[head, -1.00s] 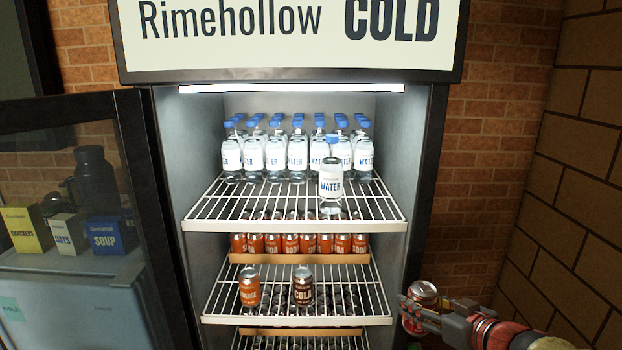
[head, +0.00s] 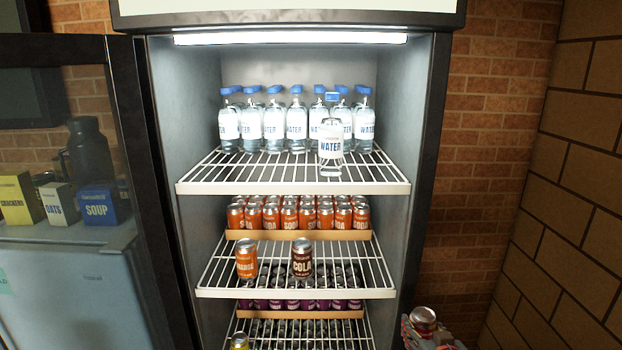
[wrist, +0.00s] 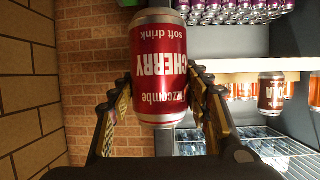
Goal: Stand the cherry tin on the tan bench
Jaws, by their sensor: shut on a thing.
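The cherry tin (wrist: 158,68) is red with a silver rim and white lettering, and it fills the middle of the wrist view, where it appears upside down. My gripper (wrist: 156,95) is shut on it, one finger on each side. In the head view the tin (head: 424,318) and my gripper (head: 425,335) are at the lower right, outside the fridge's right side. There the tin's silver top faces up and most of its body is hidden. The tan bench is not in view.
An open fridge (head: 425,190) holds water bottles (head: 297,122), orange tins (head: 300,217) and purple tins. A cola tin (head: 302,258) and an orange tin (head: 246,260) stand on the middle shelf. The glass door (head: 85,200) is open at left. A brick wall is at right.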

